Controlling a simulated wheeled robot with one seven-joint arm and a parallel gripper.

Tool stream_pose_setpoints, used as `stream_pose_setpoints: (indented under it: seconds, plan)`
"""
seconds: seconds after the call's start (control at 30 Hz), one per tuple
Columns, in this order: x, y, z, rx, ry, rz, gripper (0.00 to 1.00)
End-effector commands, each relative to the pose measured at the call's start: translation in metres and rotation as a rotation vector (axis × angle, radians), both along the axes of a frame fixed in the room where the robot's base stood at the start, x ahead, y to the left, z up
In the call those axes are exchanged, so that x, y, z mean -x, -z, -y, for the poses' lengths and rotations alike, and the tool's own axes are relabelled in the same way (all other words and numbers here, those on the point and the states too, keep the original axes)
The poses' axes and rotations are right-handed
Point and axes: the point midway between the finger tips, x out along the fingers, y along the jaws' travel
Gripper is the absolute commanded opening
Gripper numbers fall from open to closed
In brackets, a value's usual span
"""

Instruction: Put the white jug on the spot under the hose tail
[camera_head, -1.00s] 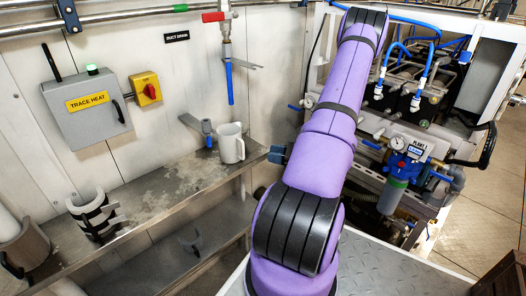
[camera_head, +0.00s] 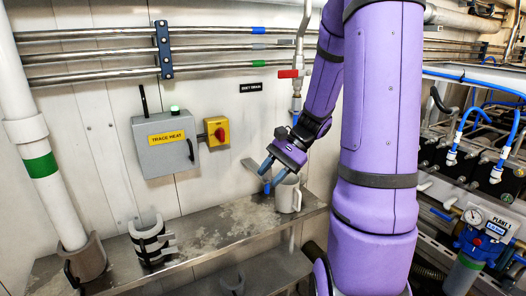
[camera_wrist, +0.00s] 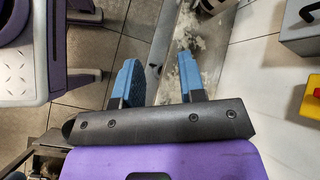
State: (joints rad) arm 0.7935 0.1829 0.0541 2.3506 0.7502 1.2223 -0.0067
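The white jug (camera_head: 287,199) stands upright on the metal shelf in the head view, its handle toward the right. My gripper (camera_head: 271,178) hangs in front of and just above its upper left side. The two blue fingers overlap the jug's rim in the picture; I cannot tell whether they touch it. In the wrist view my gripper (camera_wrist: 160,80) is open, with nothing between the fingers and no jug showing. The hose under the red-handled valve (camera_head: 290,74) is mostly hidden by my arm. The spot under the hose tail cannot be made out.
The metal shelf (camera_head: 215,229) runs along the wall. A grey pipe holder with black bands (camera_head: 149,243) stands at its left. The trace heat box (camera_head: 165,143) and a yellow-red switch (camera_head: 217,132) are on the wall. Piping and a gauge (camera_head: 474,216) are at right.

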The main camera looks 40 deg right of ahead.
Motion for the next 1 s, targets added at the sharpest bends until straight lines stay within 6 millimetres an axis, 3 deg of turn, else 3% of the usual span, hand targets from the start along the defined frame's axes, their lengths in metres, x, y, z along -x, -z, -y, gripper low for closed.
stream_pose_setpoints:
  seconds: [0.2, 0.5, 0.7, 1.0]
  plan:
    - [0.017, -0.04, -0.051, 0.254, -0.26, 0.088, 0.37]
    - [0.053, -0.085, -0.102, 0.588, -0.575, 0.268, 0.37]
    - [0.081, -0.113, -0.124, 0.8, -0.751, 0.433, 0.37]
    - [0.115, -0.143, -0.14, 1.038, -0.918, 0.668, 0.37]
